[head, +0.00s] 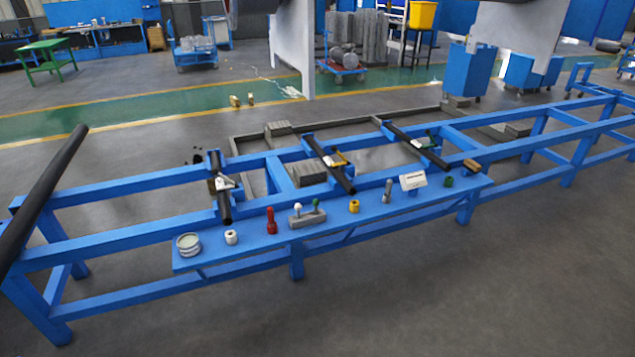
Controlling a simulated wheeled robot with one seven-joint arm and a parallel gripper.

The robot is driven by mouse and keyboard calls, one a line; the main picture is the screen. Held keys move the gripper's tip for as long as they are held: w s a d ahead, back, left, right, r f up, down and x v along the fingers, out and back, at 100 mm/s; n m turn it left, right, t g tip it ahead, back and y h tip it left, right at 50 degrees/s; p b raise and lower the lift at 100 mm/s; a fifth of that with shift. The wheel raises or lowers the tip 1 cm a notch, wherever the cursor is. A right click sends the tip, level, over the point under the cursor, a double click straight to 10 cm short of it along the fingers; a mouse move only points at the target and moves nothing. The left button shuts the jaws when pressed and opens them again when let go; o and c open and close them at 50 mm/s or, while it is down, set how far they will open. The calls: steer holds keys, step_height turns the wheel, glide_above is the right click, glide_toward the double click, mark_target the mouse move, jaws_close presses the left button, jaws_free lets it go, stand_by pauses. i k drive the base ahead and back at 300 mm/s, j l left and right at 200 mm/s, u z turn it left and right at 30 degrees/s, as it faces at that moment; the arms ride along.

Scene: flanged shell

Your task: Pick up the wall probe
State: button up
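A row of small items stands on the blue shelf (330,238) along the front of the blue frame. I cannot tell for certain which is the wall probe. Candidates are a small upright grey metal cylinder (388,190) right of centre and the white-topped (297,209) and green-topped (316,204) pieces standing in a grey block (307,219). A red upright piece (271,221) stands left of that block. My gripper is not recognisable in the head view; only pale parts, probably of my own arm, show at the top edge.
The shelf also holds a round tin (188,245), a white roll (231,237), a yellow ring (354,206), a white card (413,181) and a green piece (449,182). Dark pipes (333,170) lie across the frame behind. The floor (430,290) in front is clear.

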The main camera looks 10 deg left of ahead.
mark_target(389, 183)
steer(key=i+l+u, duration=0.2)
steer(key=i+u, duration=0.15)
steer(key=i+l+u, duration=0.95)
steer(key=l, duration=0.2)
steer(key=i+l+u, duration=0.35)
steer(key=l, duration=0.15)
steer(key=l+u, duration=0.3)
steer(key=l, duration=0.2)
steer(key=i+l+u, duration=0.15)
steer(key=l+u, duration=0.2)
steer(key=l, duration=0.25)
steer(key=l+u, duration=0.3)
steer(key=l, duration=0.3)
